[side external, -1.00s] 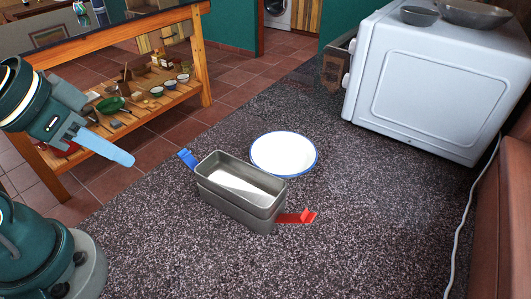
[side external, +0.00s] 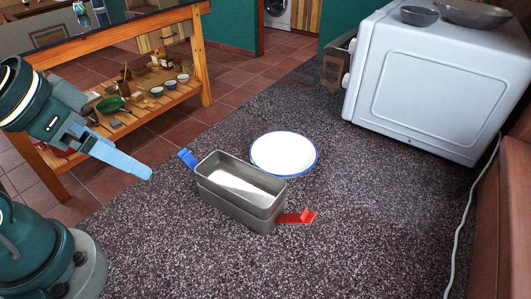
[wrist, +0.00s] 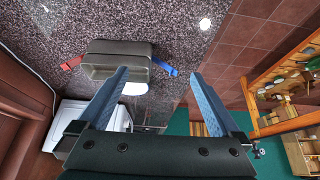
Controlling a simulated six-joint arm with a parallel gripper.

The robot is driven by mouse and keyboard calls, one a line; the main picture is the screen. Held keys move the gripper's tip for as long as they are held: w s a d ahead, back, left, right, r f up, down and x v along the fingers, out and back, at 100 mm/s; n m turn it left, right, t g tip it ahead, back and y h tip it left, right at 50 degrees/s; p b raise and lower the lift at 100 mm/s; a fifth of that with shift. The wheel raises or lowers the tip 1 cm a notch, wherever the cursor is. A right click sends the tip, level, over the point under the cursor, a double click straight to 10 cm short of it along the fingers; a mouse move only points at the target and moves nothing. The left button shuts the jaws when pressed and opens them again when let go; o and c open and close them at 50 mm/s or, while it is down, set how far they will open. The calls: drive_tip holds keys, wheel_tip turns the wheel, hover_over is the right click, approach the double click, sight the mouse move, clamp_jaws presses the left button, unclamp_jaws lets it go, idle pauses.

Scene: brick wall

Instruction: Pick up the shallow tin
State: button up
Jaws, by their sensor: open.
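A grey rectangular metal tin (side external: 238,214), with a rim line around its side like one tin set in another, stands on the speckled counter. A blue piece (side external: 187,159) and a red piece (side external: 298,217) stick out at its ends. A shallow round white dish with a blue rim (side external: 284,153) lies just behind it. In the wrist view the grey tin (wrist: 115,48) is ahead of the fingers, and the white dish (wrist: 135,89) is partly hidden. My gripper (side external: 146,172) is left of the tin, apart from it. Its blue fingers (wrist: 160,75) are open and empty.
A white appliance (side external: 430,80) with metal bowls (side external: 480,12) on top stands at the back right. A white cord (side external: 462,215) runs along the right. A wooden shelf unit (side external: 140,105) stands at the back left. The counter in front of the tin is clear.

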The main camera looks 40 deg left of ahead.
drive_tip(key=w+d+r+n+g+h, duration=0.1)
drive_tip(key=w+d+n+g+h, duration=0.55)
drive_tip(key=n, duration=0.35)
drive_tip(key=w+a+f+n+h, duration=0.3)
drive_tip(key=n, duration=0.1)
drive_tip(key=w+a+f+n+t+h, duration=0.1)
drive_tip(key=w+a+f+n+h, duration=0.2)
drive_tip(key=a+f+n+h, duration=0.1)
drive_tip(key=shift+w+a+f, duration=0.1)
drive_tip(key=shift+w+f, duration=0.1)
drive_tip(key=shift+w, duration=0.05)
drive_tip(key=shift+f, duration=0.2)
approach(261, 199)
drive_tip(key=shift+x, duration=2.55)
drive_tip(key=c, duration=1.2)
drive_tip(key=shift+o, duration=0.2)
